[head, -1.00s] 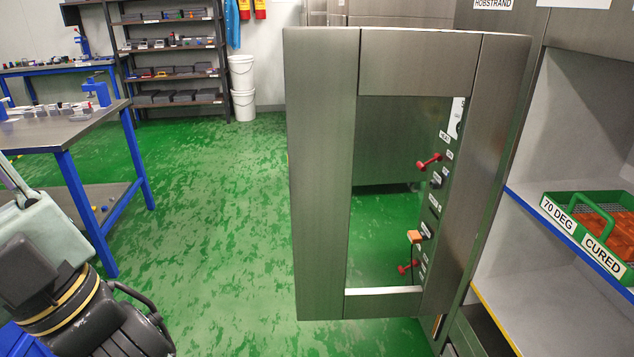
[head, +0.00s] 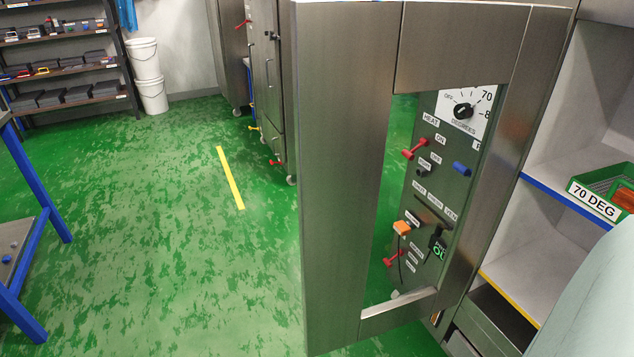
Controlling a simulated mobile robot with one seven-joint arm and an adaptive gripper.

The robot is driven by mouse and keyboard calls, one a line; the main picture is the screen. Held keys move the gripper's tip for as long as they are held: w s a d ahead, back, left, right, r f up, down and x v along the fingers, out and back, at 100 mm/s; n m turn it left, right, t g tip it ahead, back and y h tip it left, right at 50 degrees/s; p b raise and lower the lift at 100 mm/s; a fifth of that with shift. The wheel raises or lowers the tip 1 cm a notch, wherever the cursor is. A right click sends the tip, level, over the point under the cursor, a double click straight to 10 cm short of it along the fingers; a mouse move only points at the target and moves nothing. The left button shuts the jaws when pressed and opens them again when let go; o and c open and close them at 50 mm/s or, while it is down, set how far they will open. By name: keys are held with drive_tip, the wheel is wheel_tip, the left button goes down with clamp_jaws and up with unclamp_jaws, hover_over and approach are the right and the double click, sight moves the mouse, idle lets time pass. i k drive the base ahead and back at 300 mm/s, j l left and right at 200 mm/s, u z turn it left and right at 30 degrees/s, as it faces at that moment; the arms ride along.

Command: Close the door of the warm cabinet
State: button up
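The warm cabinet's door (head: 345,180) stands open, a brushed steel frame with a large window, jutting out toward me in the middle of the head view. Its right side is nearest the cabinet, whose open interior (head: 600,110) shows at the right. A green tray (head: 612,178) labelled "70 DEG" sits on a blue-edged shelf inside. I see no handle on the door. My gripper is not in view; only a pale part of my arm shows at the lower right, covering some of the cabinet.
Through the window I see a control panel (head: 450,150) with a dial and red and blue levers. Green floor (head: 170,240) is clear left of the door, with a yellow strip (head: 230,178). A blue-legged bench (head: 30,190), white buckets (head: 150,78) and steel cabinets (head: 262,80) stand around it.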

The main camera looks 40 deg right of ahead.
sight(350, 57)
drive_tip(key=i+j+z, duration=0.2)
drive_tip(key=i, duration=0.35)
drive_tip(key=i+j+z, duration=0.2)
drive_tip(key=i+j, duration=0.15)
drive_tip(key=i, duration=0.2)
drive_tip(key=i+z, duration=0.15)
drive_tip(key=z, duration=0.3)
drive_tip(key=i+j+z, duration=0.15)
drive_tip(key=z, duration=0.3)
drive_tip(key=i+j+z, duration=0.1)
drive_tip(key=z, duration=0.35)
drive_tip(key=j+z, duration=0.3)
drive_tip(key=z, duration=0.15)
drive_tip(key=i+j+z, duration=0.1)
drive_tip(key=j+z, duration=0.15)
drive_tip(key=z, duration=0.2)
drive_tip(key=j+z, duration=0.25)
drive_tip(key=z, duration=0.2)
drive_tip(key=j+z, duration=0.9)
drive_tip(key=k+j, duration=0.25)
drive_tip(key=j, duration=0.15)
drive_tip(key=k+j+z, duration=0.15)
drive_tip(key=j, duration=0.25)
drive_tip(key=k+j, duration=0.3)
drive_tip(key=j+z, duration=0.05)
drive_tip(key=j, duration=0.05)
